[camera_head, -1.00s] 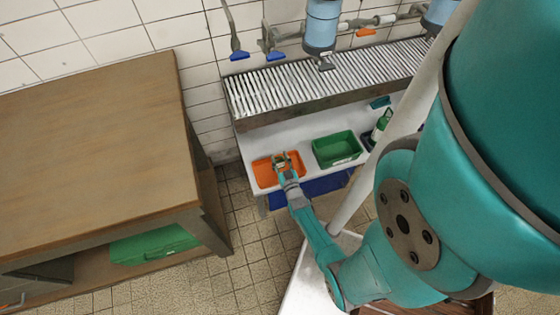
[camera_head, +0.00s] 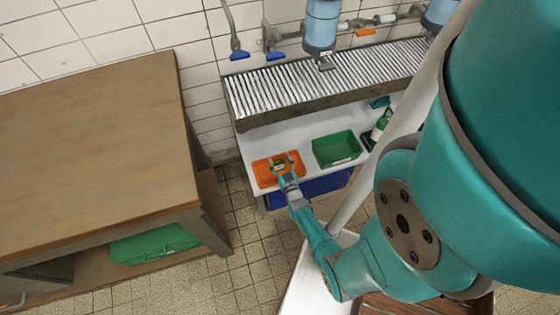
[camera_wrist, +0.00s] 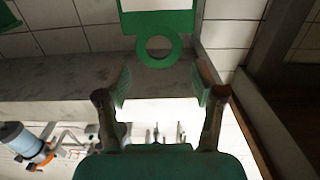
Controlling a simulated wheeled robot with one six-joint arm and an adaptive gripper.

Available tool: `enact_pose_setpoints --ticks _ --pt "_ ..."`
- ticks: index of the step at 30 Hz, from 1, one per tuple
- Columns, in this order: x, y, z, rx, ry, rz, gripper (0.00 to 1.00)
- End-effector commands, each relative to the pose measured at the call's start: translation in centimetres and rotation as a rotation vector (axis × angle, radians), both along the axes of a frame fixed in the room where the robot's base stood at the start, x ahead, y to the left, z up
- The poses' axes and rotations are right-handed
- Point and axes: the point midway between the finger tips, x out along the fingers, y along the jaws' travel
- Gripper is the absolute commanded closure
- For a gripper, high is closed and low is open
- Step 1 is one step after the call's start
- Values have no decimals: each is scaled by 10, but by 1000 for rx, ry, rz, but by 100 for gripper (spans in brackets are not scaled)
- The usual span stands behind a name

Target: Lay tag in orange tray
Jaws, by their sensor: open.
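The orange tray (camera_head: 264,175) stands on the left end of the white shelf in the head view. My gripper (camera_head: 282,159) is over this tray with its fingers spread. The tag (camera_head: 278,165), small and pale with green, shows between or just beyond the fingers, over the tray. In the wrist view the tag (camera_wrist: 156,50) is green with a white panel and a ring. Its ring lies ahead of my open fingertips (camera_wrist: 164,92), and no finger visibly touches it. I cannot tell whether the tag rests on the tray floor. The tray is not recognisable in the wrist view.
A green tray (camera_head: 337,150) stands to the right of the orange one, with a green bottle (camera_head: 381,124) farther right. A slatted rack (camera_head: 320,80) runs above the shelf. A wooden bench (camera_head: 95,150) stands at left. A blue bin (camera_head: 318,186) is below the shelf.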

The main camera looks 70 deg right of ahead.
Motion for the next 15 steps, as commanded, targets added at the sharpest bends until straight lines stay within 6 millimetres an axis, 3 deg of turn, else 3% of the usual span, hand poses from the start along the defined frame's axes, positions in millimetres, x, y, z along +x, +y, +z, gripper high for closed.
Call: enact_pose_setpoints --ticks 5,15 --pt "-2 3 2 1 1 0 32" --pt "-42 49 2 2 2 0 32"
